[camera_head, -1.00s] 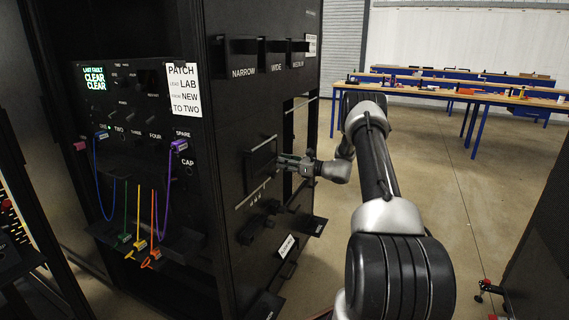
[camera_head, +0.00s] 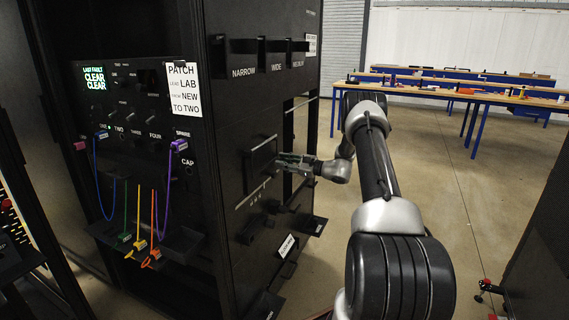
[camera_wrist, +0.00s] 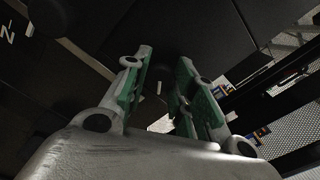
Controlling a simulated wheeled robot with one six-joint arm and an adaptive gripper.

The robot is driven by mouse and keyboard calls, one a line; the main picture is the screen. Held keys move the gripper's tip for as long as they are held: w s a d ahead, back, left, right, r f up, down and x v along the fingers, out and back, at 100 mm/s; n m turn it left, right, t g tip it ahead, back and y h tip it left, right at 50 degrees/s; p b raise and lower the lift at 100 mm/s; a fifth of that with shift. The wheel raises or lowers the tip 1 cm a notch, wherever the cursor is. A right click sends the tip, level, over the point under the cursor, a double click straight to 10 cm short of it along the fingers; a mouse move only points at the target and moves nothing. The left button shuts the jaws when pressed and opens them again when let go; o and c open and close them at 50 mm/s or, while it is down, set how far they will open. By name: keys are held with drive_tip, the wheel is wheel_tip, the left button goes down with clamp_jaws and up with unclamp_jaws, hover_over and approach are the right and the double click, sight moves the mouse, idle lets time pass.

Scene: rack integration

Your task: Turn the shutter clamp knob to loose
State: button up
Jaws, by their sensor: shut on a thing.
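My gripper (camera_head: 281,160) reaches to the black side face of the rack, at the square shutter frame (camera_head: 250,176). In the wrist view its two green-padded fingers (camera_wrist: 164,72) point at a dark panel (camera_wrist: 210,25) with a small gap between them. The fingers are shut on the shutter clamp knob, which is dark and mostly hidden between them. A small pale mark (camera_wrist: 158,88) shows in the gap. Whether it is on the knob, and the knob's exact angle, I cannot tell.
Slots labelled NARROW, WIDE and MEDIUM (camera_head: 270,70) sit above on the rack face. Black brackets (camera_head: 255,228) stick out below. A patch panel (camera_head: 130,110) with hanging coloured cables is on the left. Open floor (camera_head: 430,170) and blue-legged tables (camera_head: 480,95) lie to the right.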

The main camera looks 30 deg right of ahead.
drive_tip(key=n, duration=2.7)
drive_tip(key=shift+s+f, duration=0.15)
drive_tip(key=shift+f, duration=0.2)
drive_tip(key=shift+n, duration=0.4)
drive_tip(key=o, duration=0.8)
drive_tip(key=shift+o, duration=1.2)
drive_tip(key=shift+r, duration=0.1)
